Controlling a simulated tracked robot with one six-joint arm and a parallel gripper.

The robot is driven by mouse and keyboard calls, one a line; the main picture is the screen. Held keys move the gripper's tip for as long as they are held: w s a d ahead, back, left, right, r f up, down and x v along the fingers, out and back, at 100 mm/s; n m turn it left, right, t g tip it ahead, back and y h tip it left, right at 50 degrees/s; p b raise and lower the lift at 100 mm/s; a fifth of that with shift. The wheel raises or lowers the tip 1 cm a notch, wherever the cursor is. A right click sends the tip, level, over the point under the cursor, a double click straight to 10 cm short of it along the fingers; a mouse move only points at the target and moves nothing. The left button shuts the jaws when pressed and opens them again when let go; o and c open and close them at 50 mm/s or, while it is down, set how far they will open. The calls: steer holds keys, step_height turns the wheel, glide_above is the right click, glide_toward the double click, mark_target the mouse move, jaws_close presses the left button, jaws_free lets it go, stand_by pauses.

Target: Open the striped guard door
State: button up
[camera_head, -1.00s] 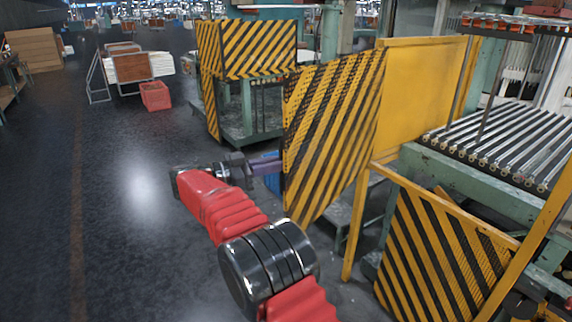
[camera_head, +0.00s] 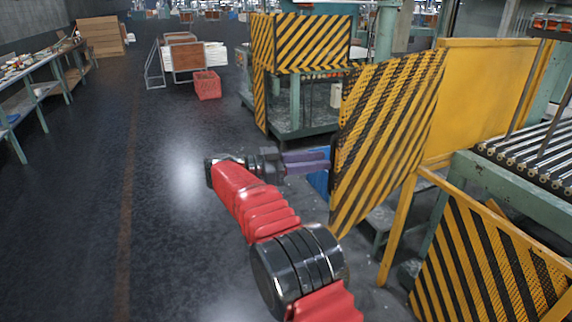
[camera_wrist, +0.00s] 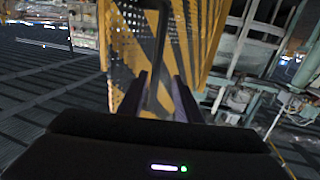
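The striped guard door (camera_head: 390,130) is a yellow panel with black diagonal stripes, upright and right of centre in the head view. It stands at an angle to the plain yellow panel beside it. My gripper (camera_head: 322,160) is at the door's left edge, its purple fingers pointing right. In the wrist view the striped door (camera_wrist: 185,35) fills the middle, and a black bar-like handle (camera_wrist: 160,50) runs down between my fingers (camera_wrist: 160,100). The fingers stand apart with gaps beside the bar. Contact with the handle cannot be made out.
A plain yellow panel (camera_head: 485,95) and a roller conveyor (camera_head: 535,160) are at right. A lower striped panel (camera_head: 485,265) is at front right. Another striped guard (camera_head: 310,45) stands behind. A red crate (camera_head: 207,85) is farther back. The floor at left is open.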

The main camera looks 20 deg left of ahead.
steer(key=v, duration=0.9)
steer(key=shift+s+a, duration=0.15)
steer(key=shift+a, duration=0.1)
steer(key=shift+c, duration=0.4)
